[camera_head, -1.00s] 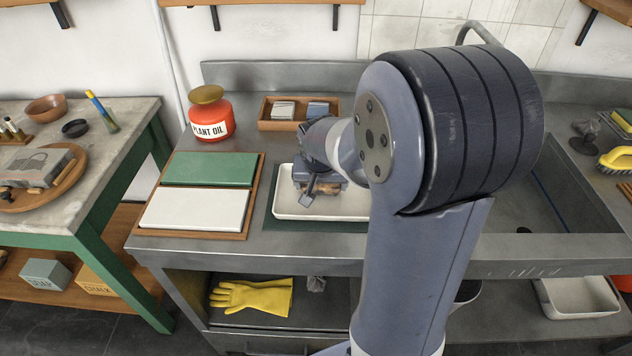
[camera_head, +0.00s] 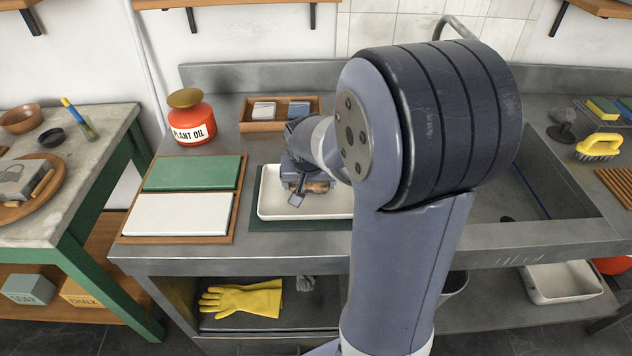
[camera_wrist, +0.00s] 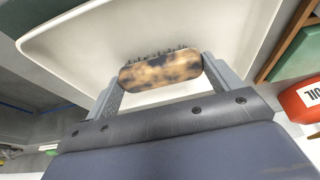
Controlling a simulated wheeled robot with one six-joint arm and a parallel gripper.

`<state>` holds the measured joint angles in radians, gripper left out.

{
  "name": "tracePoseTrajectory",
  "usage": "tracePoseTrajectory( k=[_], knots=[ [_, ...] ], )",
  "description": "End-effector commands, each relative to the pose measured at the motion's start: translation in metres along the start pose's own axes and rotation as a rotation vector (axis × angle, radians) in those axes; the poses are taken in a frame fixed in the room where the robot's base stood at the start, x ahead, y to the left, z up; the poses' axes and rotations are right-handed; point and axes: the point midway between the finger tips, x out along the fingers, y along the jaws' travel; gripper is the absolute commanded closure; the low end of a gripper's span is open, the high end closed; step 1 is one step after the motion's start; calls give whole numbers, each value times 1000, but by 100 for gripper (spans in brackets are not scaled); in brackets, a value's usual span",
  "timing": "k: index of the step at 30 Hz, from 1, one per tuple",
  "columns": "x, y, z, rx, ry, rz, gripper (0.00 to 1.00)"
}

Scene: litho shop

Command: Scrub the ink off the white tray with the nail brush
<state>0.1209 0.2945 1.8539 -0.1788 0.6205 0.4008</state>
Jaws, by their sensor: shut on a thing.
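The white tray (camera_head: 272,208) lies on a green mat (camera_head: 283,226) on the metal counter, and its pale inner surface also fills much of the wrist view (camera_wrist: 85,45). My gripper (camera_head: 306,188) is over the tray. In the wrist view my gripper (camera_wrist: 161,72) is shut on the nail brush (camera_wrist: 160,73), which has a mottled tan and dark body. Its short dark bristles point away from the palm, toward the tray. I cannot tell whether they touch it. I see no ink on the visible part of the tray; my arm hides its right side.
Left of the tray are a green slab (camera_head: 192,172) and a white slab (camera_head: 178,214) in a wooden frame. A red plant oil can (camera_head: 192,122) and a divided wooden box (camera_head: 262,126) stand behind. The sink (camera_head: 540,200) and a yellow brush (camera_head: 598,147) are to the right.

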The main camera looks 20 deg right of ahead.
Motion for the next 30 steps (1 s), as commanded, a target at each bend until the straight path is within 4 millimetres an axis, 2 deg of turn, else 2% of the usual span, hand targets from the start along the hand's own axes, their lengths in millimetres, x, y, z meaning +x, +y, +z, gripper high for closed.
tracePoseTrajectory(
  k=[15, 30],
  knots=[
    [3, -28, 2, -1, -1, 0, 33],
    [1, -1, 2, 1, -5, 2, 33]
  ],
)
